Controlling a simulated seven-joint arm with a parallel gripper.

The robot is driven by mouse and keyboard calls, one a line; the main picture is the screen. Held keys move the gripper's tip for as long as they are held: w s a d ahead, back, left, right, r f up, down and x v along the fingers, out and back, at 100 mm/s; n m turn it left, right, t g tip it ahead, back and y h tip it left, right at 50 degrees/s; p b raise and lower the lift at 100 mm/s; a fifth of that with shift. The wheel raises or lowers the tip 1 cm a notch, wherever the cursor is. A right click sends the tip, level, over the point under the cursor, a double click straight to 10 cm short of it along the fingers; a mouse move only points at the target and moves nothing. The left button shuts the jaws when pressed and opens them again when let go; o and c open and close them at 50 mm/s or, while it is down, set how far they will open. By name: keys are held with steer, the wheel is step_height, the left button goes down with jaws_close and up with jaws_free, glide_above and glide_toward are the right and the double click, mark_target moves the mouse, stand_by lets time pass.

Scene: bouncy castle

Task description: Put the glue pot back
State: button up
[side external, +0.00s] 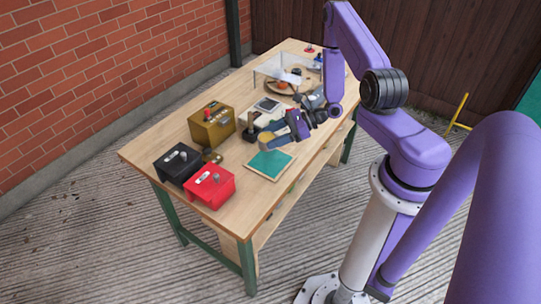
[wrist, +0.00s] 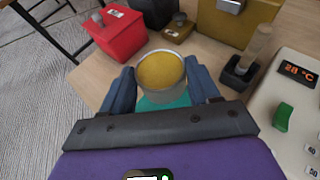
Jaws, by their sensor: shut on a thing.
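The glue pot (wrist: 163,92) is a round grey metal pot with a yellow top surface. In the wrist view it sits between the two blue fingers of my gripper (wrist: 162,80), which is shut on its sides. In the side view my gripper (side external: 268,139) reaches in from the right, and the pot is small there and partly covered by the fingers. The pot is over or near the far edge of a teal mat (side external: 270,164); I cannot tell its exact height. A white device (wrist: 296,95) with a "28 °C" display and a green lever is at the right.
A dark holder with a wooden-handled tool (wrist: 238,72) stands right of the pot. A red box (side external: 209,187), a black box (side external: 175,166) and a brass-coloured box (side external: 211,128) stand at the left. A clear raised shelf (side external: 278,73) stands farther back on the wooden table (side external: 140,150).

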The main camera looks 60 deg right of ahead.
steer(key=shift+f, duration=3.35)
steer(key=shift+f, duration=0.1)
steer(key=o, duration=1.4)
